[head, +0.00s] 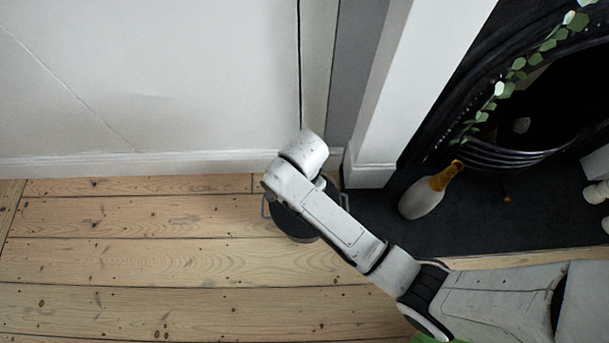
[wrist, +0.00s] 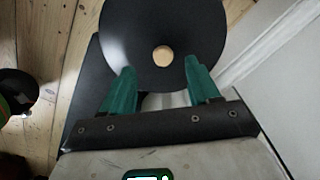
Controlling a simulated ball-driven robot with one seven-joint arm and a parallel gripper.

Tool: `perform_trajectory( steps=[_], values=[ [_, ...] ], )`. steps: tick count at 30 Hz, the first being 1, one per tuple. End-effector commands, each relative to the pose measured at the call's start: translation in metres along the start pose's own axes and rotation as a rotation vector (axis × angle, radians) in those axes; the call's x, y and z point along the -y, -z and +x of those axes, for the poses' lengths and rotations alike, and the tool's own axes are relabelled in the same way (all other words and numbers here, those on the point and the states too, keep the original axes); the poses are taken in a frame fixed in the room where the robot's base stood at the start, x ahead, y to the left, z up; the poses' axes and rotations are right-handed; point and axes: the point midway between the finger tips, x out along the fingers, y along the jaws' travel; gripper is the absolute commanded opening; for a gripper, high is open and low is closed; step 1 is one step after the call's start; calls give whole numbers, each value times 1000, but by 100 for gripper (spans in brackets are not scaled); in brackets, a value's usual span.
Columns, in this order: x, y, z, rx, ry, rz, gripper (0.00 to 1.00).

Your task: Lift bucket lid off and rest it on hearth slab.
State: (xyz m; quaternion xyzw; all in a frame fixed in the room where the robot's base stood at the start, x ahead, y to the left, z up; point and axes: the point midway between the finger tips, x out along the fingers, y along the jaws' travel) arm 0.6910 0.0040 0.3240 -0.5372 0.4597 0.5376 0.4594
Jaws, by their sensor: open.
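The bucket (head: 291,224) is dark with a thin wire handle at its left. It stands on the floorboards near the skirting, and my arm covers much of it in the head view. In the wrist view the round black lid (wrist: 120,35) has a small pale wooden knob (wrist: 162,56) at its centre. My gripper (wrist: 160,68) is open, its teal fingertips apart on either side of the knob, over the lid's near part. Whether they touch the lid I cannot tell. The dark hearth slab (head: 480,228) lies right of the bucket.
A leafy garland (head: 515,75) hangs over the fireplace opening. The white surround pillar (head: 375,165) stands close behind the bucket. The slab's middle front is clear, and floorboards are bare to the left.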

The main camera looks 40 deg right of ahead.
Motion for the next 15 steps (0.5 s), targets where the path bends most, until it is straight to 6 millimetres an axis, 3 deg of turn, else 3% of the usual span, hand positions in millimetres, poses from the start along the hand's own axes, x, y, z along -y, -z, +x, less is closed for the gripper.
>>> perform_trajectory(
  steps=[10, 15],
  values=[
    [4, 5, 43, 0, -1, -2, 61],
    [4, 5, 49, 0, 1, -1, 61]
  ],
)
